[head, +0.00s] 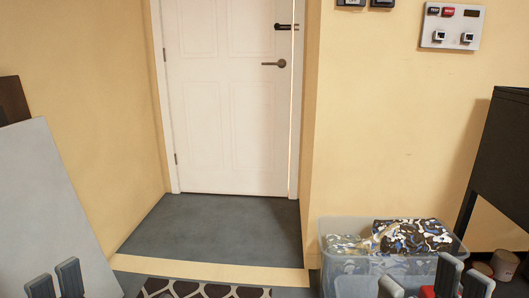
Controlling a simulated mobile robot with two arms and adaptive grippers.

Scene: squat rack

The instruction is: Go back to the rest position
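My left gripper (55,280) shows at the bottom left edge, with grey fingertips pointing up and a gap between them. My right gripper (425,284) shows at the bottom right, in front of a clear plastic bin. The lower parts of both grippers are cut off by the frame. No squat rack is in view.
A white door (228,110) stands shut beyond a dark grey floor (215,228). A patterned mat (205,291) lies front centre. A grey panel (55,195) leans at left. The bin (335,268) holds patterned items (415,236). A black cabinet (505,160) stands at right.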

